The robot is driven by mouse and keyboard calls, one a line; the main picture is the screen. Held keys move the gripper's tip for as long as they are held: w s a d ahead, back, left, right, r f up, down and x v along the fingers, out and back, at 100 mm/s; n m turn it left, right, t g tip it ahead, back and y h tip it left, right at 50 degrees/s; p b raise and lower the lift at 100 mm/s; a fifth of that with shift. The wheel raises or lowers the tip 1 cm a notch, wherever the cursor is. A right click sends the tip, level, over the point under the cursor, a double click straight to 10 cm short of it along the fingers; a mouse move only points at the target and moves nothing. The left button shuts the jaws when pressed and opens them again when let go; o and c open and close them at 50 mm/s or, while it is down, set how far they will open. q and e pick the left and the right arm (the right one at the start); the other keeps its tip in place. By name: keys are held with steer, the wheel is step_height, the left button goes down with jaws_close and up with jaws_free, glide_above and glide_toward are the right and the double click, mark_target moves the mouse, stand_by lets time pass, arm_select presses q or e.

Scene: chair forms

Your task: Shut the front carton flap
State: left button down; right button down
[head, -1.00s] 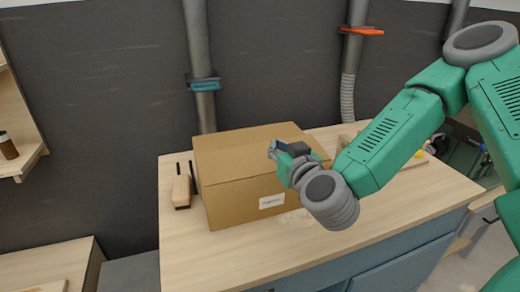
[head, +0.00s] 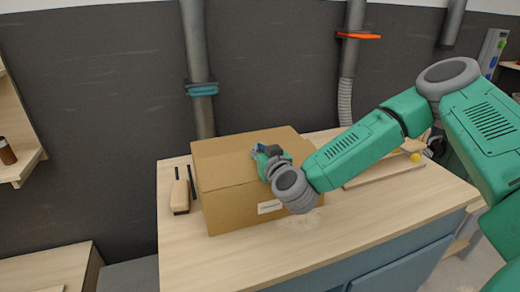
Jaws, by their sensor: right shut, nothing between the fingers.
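The cardboard carton (head: 228,192) stands on the wooden worktop, with a white label on its front face. Its top looks flat, with the flaps lying down over the opening; the right part of the top and front is hidden behind my arm. My right gripper (head: 259,152) is shut and empty, over the top of the carton near its middle. I cannot tell whether it touches the cardboard. My left gripper is not in view.
A wooden tray or board with a yellow ball (head: 416,157) is at the right. The front of the worktop is clear. Pipes (head: 197,70) run up the wall behind.

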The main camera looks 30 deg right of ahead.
steer(key=shift+a+r, duration=0.15)
steer(key=shift+a, duration=0.5)
steer(key=shift+w+p, duration=0.1)
steer(key=shift+p, duration=0.45)
steer(key=shift+w+d+f+g+p, duration=0.1)
steer(key=shift+d+f+g+p, duration=0.1)
steer(key=shift+g+p, duration=0.7)
steer(key=shift+d+f+p, duration=0.3)
steer(key=shift+f+p, duration=0.2)
steer(key=shift+p, duration=0.25)
steer(key=shift+f, duration=0.15)
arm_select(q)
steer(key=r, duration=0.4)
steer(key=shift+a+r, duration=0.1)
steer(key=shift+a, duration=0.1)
arm_select(e)
steer(key=shift+a, duration=0.15)
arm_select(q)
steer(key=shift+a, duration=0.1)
arm_select(e)
steer(key=shift+a, duration=0.1)
